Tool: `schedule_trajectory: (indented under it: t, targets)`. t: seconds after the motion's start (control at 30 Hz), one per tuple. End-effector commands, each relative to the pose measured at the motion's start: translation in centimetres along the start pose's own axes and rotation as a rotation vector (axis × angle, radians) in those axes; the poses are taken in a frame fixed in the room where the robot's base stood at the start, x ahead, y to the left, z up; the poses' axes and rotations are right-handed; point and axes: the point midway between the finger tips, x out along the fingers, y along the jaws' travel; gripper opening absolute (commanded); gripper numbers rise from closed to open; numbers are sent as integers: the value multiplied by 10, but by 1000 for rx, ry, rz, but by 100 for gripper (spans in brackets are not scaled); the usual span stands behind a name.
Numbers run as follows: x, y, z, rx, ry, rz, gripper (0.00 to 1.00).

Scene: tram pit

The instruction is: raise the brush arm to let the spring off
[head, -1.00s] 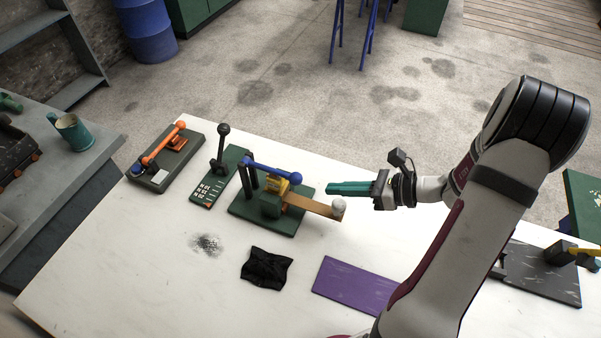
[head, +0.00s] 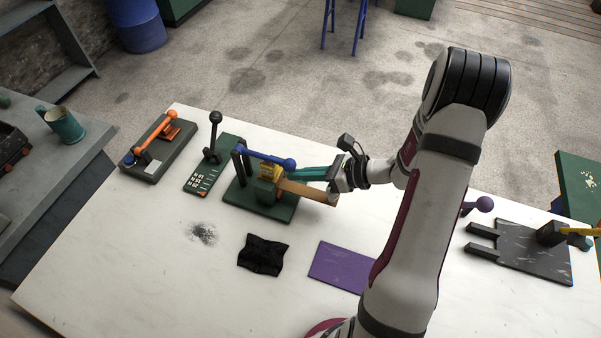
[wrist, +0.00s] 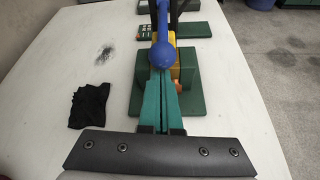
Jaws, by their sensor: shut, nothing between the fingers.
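The brush rig stands on a green base (head: 247,204) on the white table. Its blue arm (head: 262,157) runs from dark uprights to a blue ball knob (head: 289,164). A yellow block (head: 268,170) sits beneath the arm. My gripper (head: 290,175) has teal fingers, shut and empty, reaching in from the right just under the ball. In the wrist view the closed fingertips (wrist: 161,76) end at the blue ball (wrist: 163,56); whether they touch cannot be told.
An orange-lever unit (head: 160,147) and a black-knobbed panel (head: 208,168) stand to the left. A black cloth (head: 263,254) and purple mat (head: 340,265) lie in front. A dark plate (head: 533,258) with a yellow-handled block lies at right. The table's front left is clear.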

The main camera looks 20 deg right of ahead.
Motion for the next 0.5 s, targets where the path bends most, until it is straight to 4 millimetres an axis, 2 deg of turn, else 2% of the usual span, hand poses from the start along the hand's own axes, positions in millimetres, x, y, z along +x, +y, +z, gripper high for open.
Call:
schedule_trajectory:
  t: [0.5]
  targets:
    - [-8, 3, 16, 2, 107, -18, 0]
